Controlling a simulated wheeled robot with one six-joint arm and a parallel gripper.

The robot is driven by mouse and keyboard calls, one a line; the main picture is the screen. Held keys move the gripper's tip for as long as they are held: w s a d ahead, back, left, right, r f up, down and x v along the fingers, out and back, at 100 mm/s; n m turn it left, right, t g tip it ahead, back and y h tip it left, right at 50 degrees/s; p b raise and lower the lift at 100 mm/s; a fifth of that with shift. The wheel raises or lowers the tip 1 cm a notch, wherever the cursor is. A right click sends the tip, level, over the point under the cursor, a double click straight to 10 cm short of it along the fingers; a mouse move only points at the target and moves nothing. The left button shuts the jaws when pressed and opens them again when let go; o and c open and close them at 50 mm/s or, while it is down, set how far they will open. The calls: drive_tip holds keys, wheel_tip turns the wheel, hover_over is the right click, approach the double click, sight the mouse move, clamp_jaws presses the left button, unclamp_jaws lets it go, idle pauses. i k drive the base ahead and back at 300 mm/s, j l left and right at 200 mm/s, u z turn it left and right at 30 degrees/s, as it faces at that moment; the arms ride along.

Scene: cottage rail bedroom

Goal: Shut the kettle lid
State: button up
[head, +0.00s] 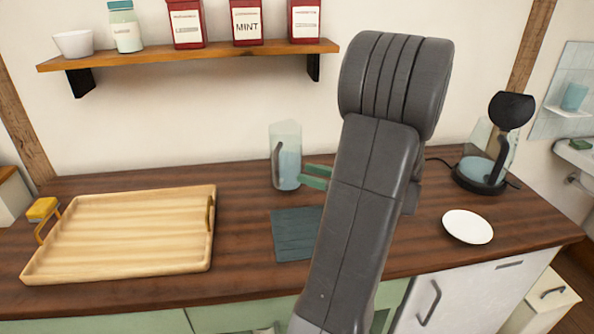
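The kettle (482,166) is a clear glass one with a dark handle, on a black round base at the right end of the counter. Its black lid (511,110) stands raised above the kettle's top, tilted open. My grey arm fills the middle of the view. Two green bars, which look like the fingers of my gripper (315,175), stick out left from behind the arm with a gap between them. They look open and empty, well left of the kettle. The rest of the gripper is hidden by the arm.
A glass jug (286,157) stands beside the green fingers; I cannot tell whether they touch. A dark teal mat (296,240), a white plate (467,227) and a wooden tray (120,238) lie on the counter. A shelf (200,54) holds tins and jars above.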

sight(507, 110)
drive_tip(key=z, duration=1.35)
